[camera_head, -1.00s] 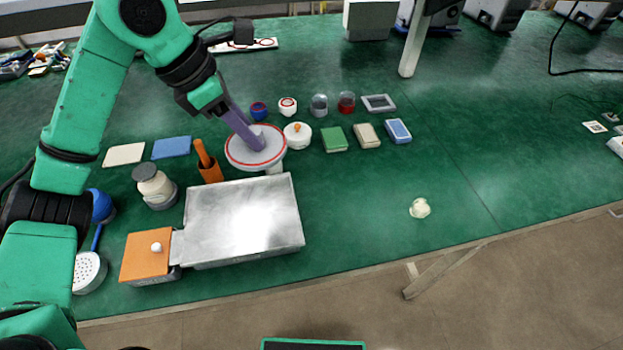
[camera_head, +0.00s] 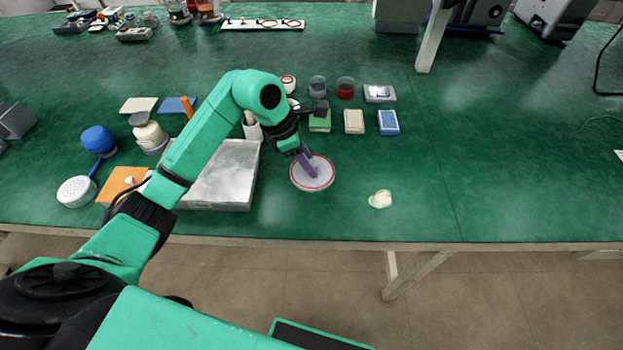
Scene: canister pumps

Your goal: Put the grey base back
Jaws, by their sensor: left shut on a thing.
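The grey base (camera_head: 322,181) is a round light-grey disc with a red ring near its rim. It is right of the metal box, over the open green table. My left gripper (camera_head: 307,164) reaches down to the middle of the disc with its purple fingers and is shut on it. The fingers hide the part they grip, and I cannot tell whether the disc touches the table. My right gripper is not in view.
Green (camera_head: 320,122), beige (camera_head: 354,121) and blue (camera_head: 388,122) blocks lie behind. A pale lump (camera_head: 380,199) lies to the right. The table (camera_head: 520,180) is clear further right.

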